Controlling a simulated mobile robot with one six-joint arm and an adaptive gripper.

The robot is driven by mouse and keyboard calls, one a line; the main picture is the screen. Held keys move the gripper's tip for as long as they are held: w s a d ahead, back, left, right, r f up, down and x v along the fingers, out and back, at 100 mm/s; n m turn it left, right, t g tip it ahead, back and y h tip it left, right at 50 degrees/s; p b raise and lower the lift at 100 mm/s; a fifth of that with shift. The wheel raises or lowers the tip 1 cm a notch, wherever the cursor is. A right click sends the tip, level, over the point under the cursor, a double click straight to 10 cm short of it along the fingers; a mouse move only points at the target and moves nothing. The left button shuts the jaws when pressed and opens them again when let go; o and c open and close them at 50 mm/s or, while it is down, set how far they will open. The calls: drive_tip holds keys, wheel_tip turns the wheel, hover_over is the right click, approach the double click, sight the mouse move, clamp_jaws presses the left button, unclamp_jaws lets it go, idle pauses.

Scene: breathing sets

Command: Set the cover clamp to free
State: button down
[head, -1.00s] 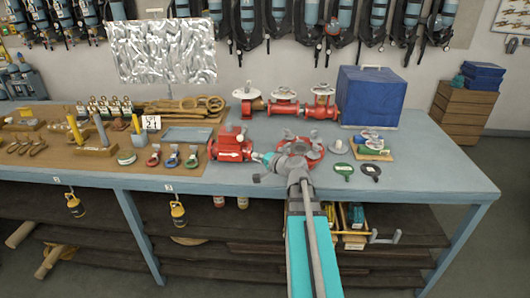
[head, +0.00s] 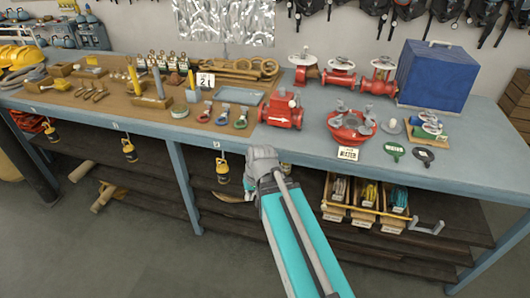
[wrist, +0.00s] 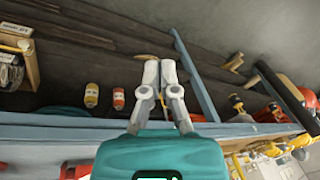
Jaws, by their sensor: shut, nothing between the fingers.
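A round red housing (head: 350,122) with grey metal parts on top stands near the front of the bench, right of the middle, in the head view. Which of these parts is the cover clamp, and how it is set, I cannot tell at this size. A small white label (head: 348,153) is in front of the housing. My gripper (head: 262,154) is in front of the bench's front edge, left of the housing and apart from it. The wrist view shows its two fingers (wrist: 159,75) together and empty, with the bench edge and lower shelf beyond.
A red valve body (head: 281,112) stands left of the housing. Green and black round tags (head: 394,150) lie to its right. A blue box (head: 437,76) and several red valves (head: 338,75) stand behind. Trays (head: 366,200) are on the shelf below. Floor in front is clear.

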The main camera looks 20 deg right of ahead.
drive_tip(key=s, duration=0.1)
drive_tip(key=s+g+h, duration=0.1)
drive_tip(key=s+a+n+h, duration=0.1)
drive_tip(key=shift+s+f, duration=0.1)
drive_tip(key=shift+f, duration=0.15)
drive_tip(key=shift+d, duration=0.15)
